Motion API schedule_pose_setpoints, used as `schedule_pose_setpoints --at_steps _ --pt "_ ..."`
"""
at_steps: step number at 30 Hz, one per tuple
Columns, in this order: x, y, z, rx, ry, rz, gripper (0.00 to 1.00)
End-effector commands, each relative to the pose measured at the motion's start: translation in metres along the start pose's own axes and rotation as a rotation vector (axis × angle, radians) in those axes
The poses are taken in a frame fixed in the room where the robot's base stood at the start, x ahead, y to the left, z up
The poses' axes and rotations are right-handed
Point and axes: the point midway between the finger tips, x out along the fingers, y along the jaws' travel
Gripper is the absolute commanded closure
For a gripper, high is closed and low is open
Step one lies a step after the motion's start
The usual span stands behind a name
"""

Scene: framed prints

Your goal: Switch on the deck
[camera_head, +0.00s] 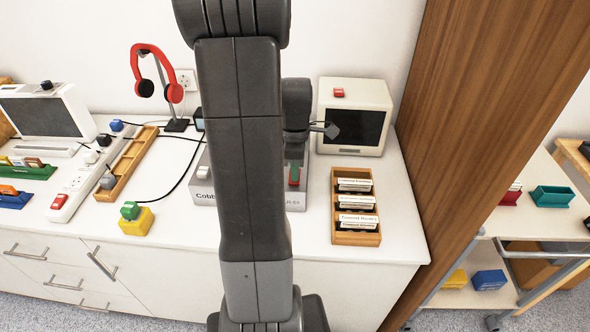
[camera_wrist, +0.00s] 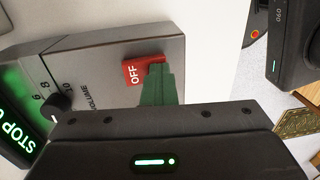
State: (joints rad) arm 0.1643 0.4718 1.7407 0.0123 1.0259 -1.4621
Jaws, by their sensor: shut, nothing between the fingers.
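The deck (camera_head: 203,185) is a grey box on the white counter, mostly behind my arm in the head view. In the wrist view its panel (camera_wrist: 105,65) shows a black volume knob (camera_wrist: 57,106), a green-lit display (camera_wrist: 17,128) reading STOP, and a rocker switch with a red OFF half (camera_wrist: 143,69) and a green half (camera_wrist: 158,87). The green half stands out from the panel. My gripper (camera_head: 296,152) is shut and empty, pointing down just above the switch. Its dark body covers the near end of the green half in the wrist view; I cannot tell whether they touch.
A cream monitor (camera_head: 355,95) stands behind right. A wooden card box (camera_head: 356,207) sits right of the deck. Left are red headphones on a stand (camera_head: 158,85), a yellow block with a green button (camera_head: 137,220) and a power strip (camera_head: 75,185). A wooden panel (camera_head: 475,120) bounds the right.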

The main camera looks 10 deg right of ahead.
Motion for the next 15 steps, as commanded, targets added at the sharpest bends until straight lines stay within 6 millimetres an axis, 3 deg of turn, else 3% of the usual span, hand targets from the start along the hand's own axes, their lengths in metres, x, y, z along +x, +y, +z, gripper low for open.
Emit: schedule_pose_setpoints --at_steps 15 --pt "-0.006 0.015 0.0 0.0 0.0 0.0 1.0"
